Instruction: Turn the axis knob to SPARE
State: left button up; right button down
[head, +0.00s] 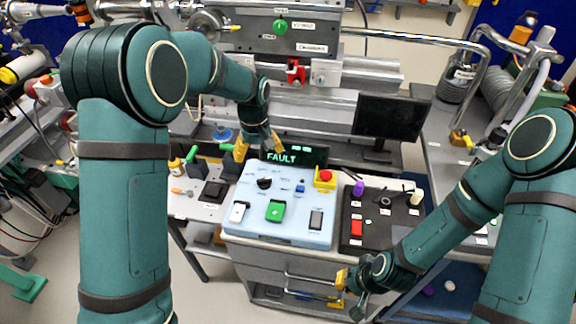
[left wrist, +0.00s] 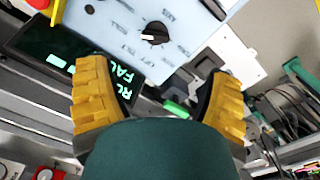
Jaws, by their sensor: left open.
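The axis knob (head: 264,183) is a small black round knob on the upper left of the pale blue control panel (head: 318,232). In the left wrist view the knob (left wrist: 155,33) shows a white pointer mark, with small labels around it too blurred to read surely; I cannot tell which one is SPARE. My left gripper (head: 258,145) is open and empty above the panel's back edge, behind the knob and apart from it. In the left wrist view its yellow fingers (left wrist: 160,105) are spread wide. My right gripper (head: 349,292) is low by the drawer front, its opening unclear.
A display reading FAULT (head: 308,156) stands behind the panel, close to my left gripper. The panel also carries a green switch (head: 275,210) and a red mushroom button (head: 325,176). A black panel (head: 378,236) with a red switch is to the right. A dark monitor (head: 390,118) stands behind.

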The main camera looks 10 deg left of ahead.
aim_at(264, 179)
pick_arm(q)
jog(key=f, duration=0.3)
jog(key=f+b, duration=0.1)
jog(key=f, duration=0.3)
jog(key=w+f+b, duration=0.1)
jog(key=f, duration=0.2)
jog(key=shift+d+f, duration=0.15)
jog(key=shift+f, duration=0.15)
jog(key=shift+w+f, duration=0.1)
jog(key=shift+f, duration=0.6)
pick_arm(e)
jog(key=shift+d+f, duration=0.15)
jog(key=shift+f, duration=1.05)
pick_arm(q)
jog(key=c, duration=1.2)
